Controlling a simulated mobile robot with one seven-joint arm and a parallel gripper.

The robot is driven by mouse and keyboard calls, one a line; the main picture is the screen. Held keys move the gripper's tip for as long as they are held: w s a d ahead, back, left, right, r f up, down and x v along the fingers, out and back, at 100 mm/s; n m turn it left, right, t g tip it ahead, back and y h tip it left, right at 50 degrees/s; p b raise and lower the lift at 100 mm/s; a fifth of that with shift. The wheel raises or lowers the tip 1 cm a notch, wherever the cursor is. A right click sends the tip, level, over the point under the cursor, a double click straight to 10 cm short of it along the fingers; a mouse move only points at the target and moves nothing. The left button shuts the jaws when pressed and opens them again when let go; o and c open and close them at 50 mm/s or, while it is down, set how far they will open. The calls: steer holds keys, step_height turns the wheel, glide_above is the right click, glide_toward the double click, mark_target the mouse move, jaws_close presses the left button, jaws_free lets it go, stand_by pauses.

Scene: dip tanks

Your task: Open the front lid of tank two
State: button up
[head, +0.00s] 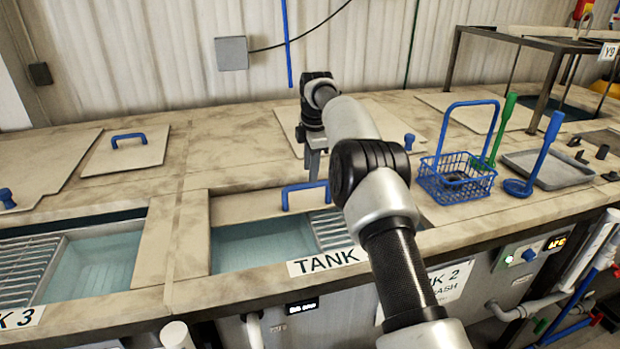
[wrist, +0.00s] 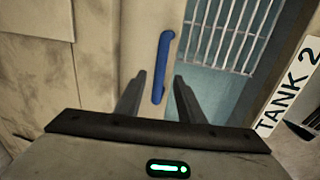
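The front lid of tank two (head: 245,208) is a beige panel with a blue bar handle (head: 305,188). It lies behind an uncovered opening with water (head: 260,245) and a metal rack. The lid (wrist: 145,40) and its handle (wrist: 163,62) also show in the wrist view. My gripper (head: 313,175) is just above and behind the handle, pointing down. In the wrist view my gripper (wrist: 163,88) has its two fingers apart, with the handle between them in the picture. Nothing is visibly held. I cannot tell whether the fingers touch the handle. My arm hides the right of the tank.
A blue basket (head: 455,180) and a blue ladle (head: 535,165) stand right of my arm. A grey tray (head: 550,168) lies beyond them. Tank three's opening (head: 95,265) is at left, and another handled lid (head: 125,150) lies behind it. A metal frame (head: 550,75) stands back right.

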step_height(320, 180, up, 7)
steer(key=s, duration=0.1)
steer(key=shift+s+d, duration=0.15)
steer(key=shift+s, duration=0.05)
steer(key=shift+r, duration=0.15)
